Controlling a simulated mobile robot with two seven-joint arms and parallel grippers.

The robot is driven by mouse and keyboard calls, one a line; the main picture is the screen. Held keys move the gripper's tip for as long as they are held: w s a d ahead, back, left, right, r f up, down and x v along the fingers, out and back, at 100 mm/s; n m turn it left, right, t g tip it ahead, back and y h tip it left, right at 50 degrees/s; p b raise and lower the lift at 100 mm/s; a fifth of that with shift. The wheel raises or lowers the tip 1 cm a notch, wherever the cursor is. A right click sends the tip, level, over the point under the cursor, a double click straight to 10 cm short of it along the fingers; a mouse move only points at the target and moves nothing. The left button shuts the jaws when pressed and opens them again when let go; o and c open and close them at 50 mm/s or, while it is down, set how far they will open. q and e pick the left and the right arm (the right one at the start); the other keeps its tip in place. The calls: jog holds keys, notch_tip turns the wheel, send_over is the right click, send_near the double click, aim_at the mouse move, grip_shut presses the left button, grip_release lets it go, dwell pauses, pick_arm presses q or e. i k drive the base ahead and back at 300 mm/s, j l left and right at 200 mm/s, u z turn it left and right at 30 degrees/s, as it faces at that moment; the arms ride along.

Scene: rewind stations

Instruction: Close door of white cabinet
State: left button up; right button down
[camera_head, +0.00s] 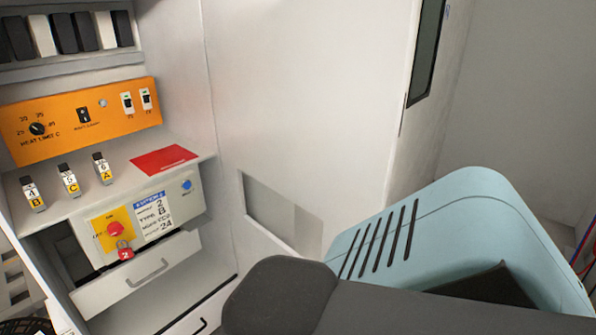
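The white cabinet (213,170) stands open at the left, with its shelves and control panels exposed. A tall white panel (310,95) stretches right from beside the shelves. It appears to be the open door, but I cannot tell it surely from a side wall. It has a rectangular recess low down. Past its right edge is a white face with a dark, narrow inset (426,50). Neither gripper shows. A dark grey rounded part, probably my arm, crosses the bottom and hides the lower edge of the white panel.
The cabinet holds an orange heat-limit panel (85,120), several labelled tags, a red card (163,160), a box with a red button (115,229) and a drawer (140,275). A light blue slotted shell (450,210) fills the lower right. A grey wall (530,100) stands behind.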

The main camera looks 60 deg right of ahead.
aim_at(308, 96)
jog(key=k+l, duration=0.1)
jog(key=l, duration=0.4)
jog(key=k+l, duration=0.1)
jog(key=l, duration=0.4)
jog(key=k+l, duration=0.1)
jog(key=l, duration=0.4)
jog(key=k+l, duration=0.1)
jog(key=l, duration=0.4)
jog(key=k+l, duration=0.1)
jog(key=l, duration=0.4)
jog(key=k+l, duration=0.1)
jog(key=l, duration=0.35)
jog(key=k+l, duration=0.1)
jog(key=l, duration=0.4)
